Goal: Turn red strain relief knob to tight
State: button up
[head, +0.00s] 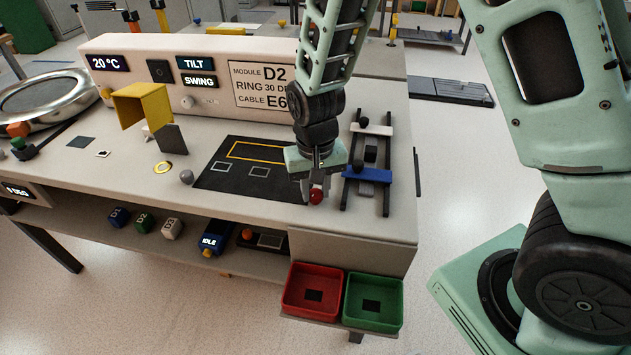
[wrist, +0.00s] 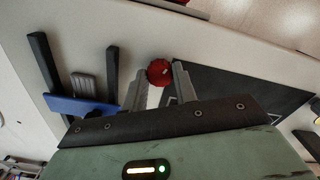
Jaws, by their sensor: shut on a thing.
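The red strain relief knob (head: 317,197) sits near the front edge of the workbench top, left of the two dark rails. In the wrist view the round red knob (wrist: 159,72) lies between my fingertips, with a small light mark on its face. My gripper (head: 309,190) points down at the knob and is shut on it. The wrist view shows one finger of my gripper (wrist: 160,74) on each side of the knob. I cannot tell which setting the knob's mark points to.
Two dark rails carry a blue crosspiece (head: 367,173) just right of the knob. A black mat (head: 225,180) lies to its left. A red bin (head: 312,291) and a green bin (head: 373,301) hang below the front edge. A labelled panel (head: 215,75) stands at the back.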

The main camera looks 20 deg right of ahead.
aim_at(315, 192)
jog(key=m+p, duration=0.5)
jog(key=m, duration=0.2)
jog(key=shift+r, duration=0.2)
jog(key=m+p, duration=0.2)
jog(key=m, duration=0.2)
jog(key=shift+w+f+m+p, duration=0.1)
jog(key=shift+m+p, duration=0.95)
jog(key=shift+m, duration=0.45)
jog(key=o, duration=1)
notch_tip(315, 192, up, 17)
jog(key=shift+r+p, duration=0.15)
jog(key=shift+p, duration=1.1)
